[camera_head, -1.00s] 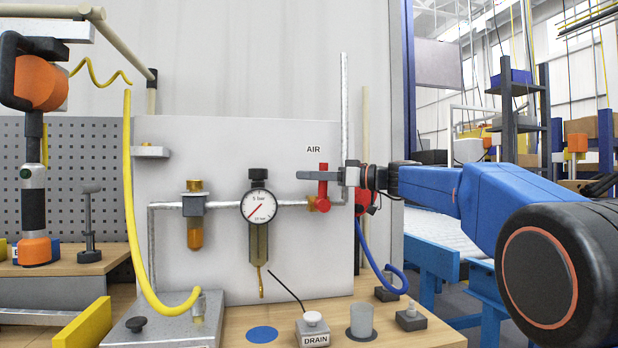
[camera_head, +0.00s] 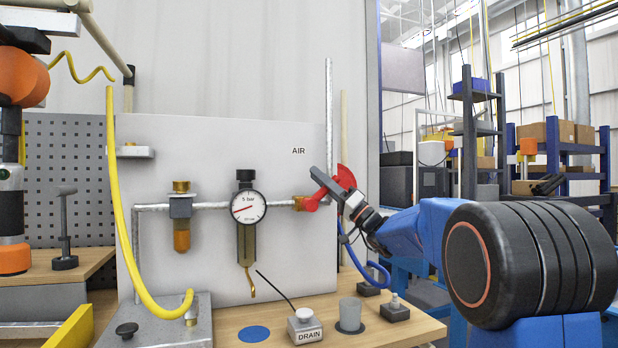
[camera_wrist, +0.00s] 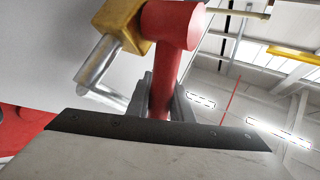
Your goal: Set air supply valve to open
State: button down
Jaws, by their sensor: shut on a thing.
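The red air supply valve handle (camera_head: 312,204) is on the pipe to the right of the gauge, below the AIR label (camera_head: 299,151). It slants up and to the right from its brass body (camera_head: 298,202). My gripper (camera_head: 322,186) is shut on the handle, tilted with it, and partly hides it. In the wrist view the red handle (camera_wrist: 168,65) runs down between the grey fingers, with the brass body (camera_wrist: 121,22) beside its hub. The pressure gauge (camera_head: 249,207) has its needle pointing left and slightly down.
The white panel (camera_head: 220,150) stands close behind the valve. A blue hose (camera_head: 378,270) hangs below my gripper. The DRAIN button (camera_head: 305,320), a grey cup (camera_head: 350,314) and a yellow hose (camera_head: 112,190) are on the bench side.

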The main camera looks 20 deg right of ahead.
jog(key=shift+d+f+m+t+h, duration=0.2)
jog(key=shift+d+m+t+h, duration=0.1)
jog(key=shift+m+t, duration=0.35)
jog(key=shift+d+f+m+t+h, duration=0.15)
jog(key=shift+m+t+h, duration=0.15)
jog(key=shift+m+t, duration=0.3)
jog(key=shift+d+f+m+t+h, duration=0.2)
jog(key=shift+d+m+t+h, duration=0.1)
jog(key=shift+m+t, duration=0.3)
jog(key=c, duration=1.6)
grip_release()
jog(key=shift+o, duration=0.2)
jog(key=shift+r, duration=0.15)
